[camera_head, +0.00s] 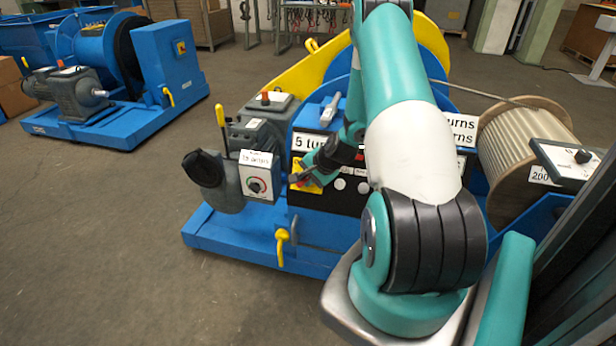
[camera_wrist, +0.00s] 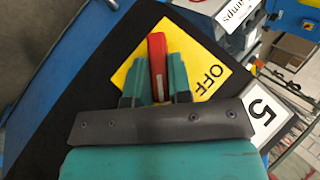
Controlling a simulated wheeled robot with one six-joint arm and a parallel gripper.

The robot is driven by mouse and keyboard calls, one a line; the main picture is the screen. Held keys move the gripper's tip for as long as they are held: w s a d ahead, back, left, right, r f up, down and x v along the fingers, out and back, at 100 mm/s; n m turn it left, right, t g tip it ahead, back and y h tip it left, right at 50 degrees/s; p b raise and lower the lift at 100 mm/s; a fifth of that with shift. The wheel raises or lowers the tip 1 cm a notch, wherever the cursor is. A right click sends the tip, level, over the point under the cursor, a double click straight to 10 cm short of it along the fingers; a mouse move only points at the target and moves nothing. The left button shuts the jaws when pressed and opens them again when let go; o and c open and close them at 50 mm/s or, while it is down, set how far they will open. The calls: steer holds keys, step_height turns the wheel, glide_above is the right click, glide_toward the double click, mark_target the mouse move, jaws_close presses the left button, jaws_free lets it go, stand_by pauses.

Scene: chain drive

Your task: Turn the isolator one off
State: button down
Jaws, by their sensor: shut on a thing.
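The isolator is a yellow plate (camera_wrist: 207,28) with a red handle (camera_wrist: 157,50) and the word OFF printed to the right of the handle in the wrist view. The plate is tilted in that view, while the handle stands nearly upright. My gripper (camera_wrist: 158,75) is shut on the red handle, with one teal finger on each side. The fingers hide the handle's lower part and any lettering behind them. In the head view, my gripper (camera_head: 308,175) is at the yellow plate (camera_head: 309,188) on the dark panel and covers much of it.
A rope drum (camera_head: 525,135) is at the right. A second blue machine (camera_head: 120,75) stands at the far left. The floor at front left is clear.

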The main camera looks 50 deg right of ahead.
steer(key=g+p, duration=0.1)
steer(key=n+g, duration=0.1)
steer(key=n+g+p, duration=0.1)
steer(key=shift+w+a+r+p, duration=0.1)
steer(key=shift+w+r+p, duration=0.15)
steer(key=shift+r+p, duration=0.05)
steer(key=n+g, duration=0.1)
steer(key=g+h, duration=0.1)
steer(key=n+g, duration=0.1)
steer(key=shift+w+f+n+g+h+p, duration=0.15)
steer(key=shift+w+n+g+h+p, duration=0.1)
steer(key=shift+n+g+h+p, duration=0.1)
steer(key=n+g, duration=0.1)
steer(key=n+g+h+b, duration=0.1)
steer(key=g, duration=0.1)
steer(key=shift+w+a+f+h, duration=0.15)
steer(key=shift+w+a+h, duration=0.05)
steer(key=shift+h, duration=0.05)
steer(key=shift+w+a+n+g+h+b, duration=0.1)
steer(key=shift+n+g+h+b, duration=0.5)
steer(key=shift+n+g+h, duration=0.75)
steer(key=c, duration=1)
jaws_free()
steer(key=shift+c, duration=0.2)
